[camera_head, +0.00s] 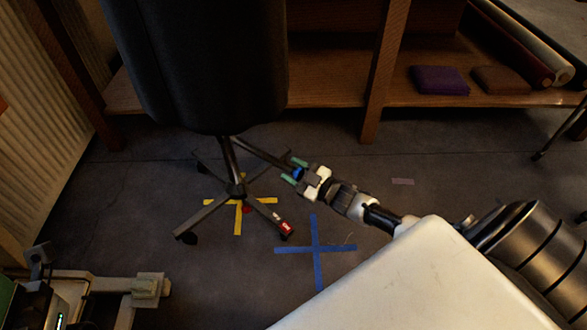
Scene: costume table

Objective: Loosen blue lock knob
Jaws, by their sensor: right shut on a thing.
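The blue lock knob (298,173) shows as a small blue patch between the green fingertips of my right gripper (297,172). The gripper is shut on the knob and hides most of it. The knob is close to the end of a dark bar that runs down to the right from below the dark chair (205,65). The chair's star base (236,191) stands on the grey floor to the left of the gripper. I cannot see whether the knob is turned.
A yellow tape cross (238,222) lies under the chair base. A blue tape cross (315,248) lies on the floor in front. A wooden shelf (330,92) behind holds folded purple cloth (440,80) and fabric rolls (520,45). Floor right of the gripper is mostly clear.

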